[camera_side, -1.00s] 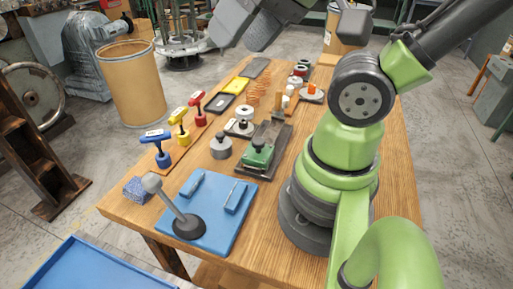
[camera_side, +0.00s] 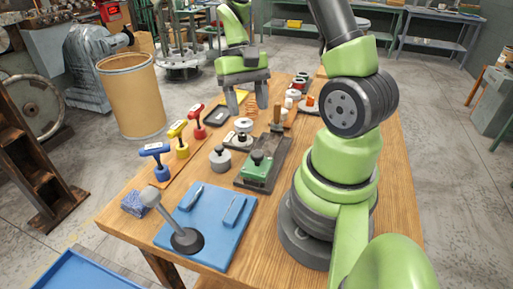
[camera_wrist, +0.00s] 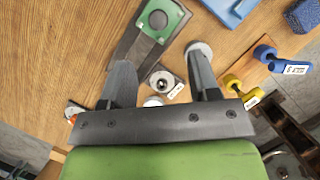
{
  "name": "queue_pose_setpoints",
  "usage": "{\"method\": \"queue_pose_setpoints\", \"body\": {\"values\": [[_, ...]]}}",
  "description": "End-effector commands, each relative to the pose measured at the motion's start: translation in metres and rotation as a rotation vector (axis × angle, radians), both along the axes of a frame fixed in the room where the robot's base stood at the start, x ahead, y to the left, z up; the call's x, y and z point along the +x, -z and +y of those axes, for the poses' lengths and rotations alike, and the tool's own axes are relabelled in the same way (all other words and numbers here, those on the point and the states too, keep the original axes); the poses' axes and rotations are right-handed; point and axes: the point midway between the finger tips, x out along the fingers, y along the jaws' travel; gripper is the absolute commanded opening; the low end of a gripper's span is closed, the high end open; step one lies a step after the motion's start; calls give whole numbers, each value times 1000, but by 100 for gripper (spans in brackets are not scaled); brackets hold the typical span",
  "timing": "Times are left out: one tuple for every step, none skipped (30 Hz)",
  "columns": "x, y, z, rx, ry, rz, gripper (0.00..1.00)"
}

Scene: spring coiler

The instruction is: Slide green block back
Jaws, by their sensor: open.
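The green block (camera_side: 257,166) sits on a dark grey rail plate (camera_side: 275,152) on the wooden table, near its front end, with a dark knob on top. In the wrist view the green block (camera_wrist: 166,20) is at the top, beyond the fingertips. My gripper (camera_side: 246,104) is open and empty, with its two fingers pointing down over the far part of the table, behind the green block and well apart from it. The wrist view shows the two spread fingers (camera_wrist: 164,75) with a small square-based fixture visible between them.
Blue, yellow and red T-handles (camera_side: 176,130) stand at the left. A grey knobbed cylinder (camera_side: 220,157) is just left of the rail. A blue mat (camera_side: 225,240) with a grey lever (camera_side: 170,215) lies in front. Small fixtures crowd the far side; bare wood lies right of the rail.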

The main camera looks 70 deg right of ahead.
Motion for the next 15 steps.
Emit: {"method": "queue_pose_setpoints", "body": {"values": [[-1,4,-1,8,5,12,56],[-2,6,-2,11,6,16,56],[-3,8,-2,12,7,19,56],[-3,10,-1,13,7,20,56],[-4,13,0,14,6,20,56],[-5,17,1,15,6,22,56],[-7,21,3,15,4,22,56],[-8,25,4,14,4,21,56],[-10,31,6,14,6,23,56],[-11,36,7,15,4,23,56],[-13,41,9,15,4,23,56],[-15,48,11,16,5,24,56],[-17,53,13,14,6,24,56],[-18,58,14,16,6,24,56],[-20,64,16,14,5,22,56]]}}
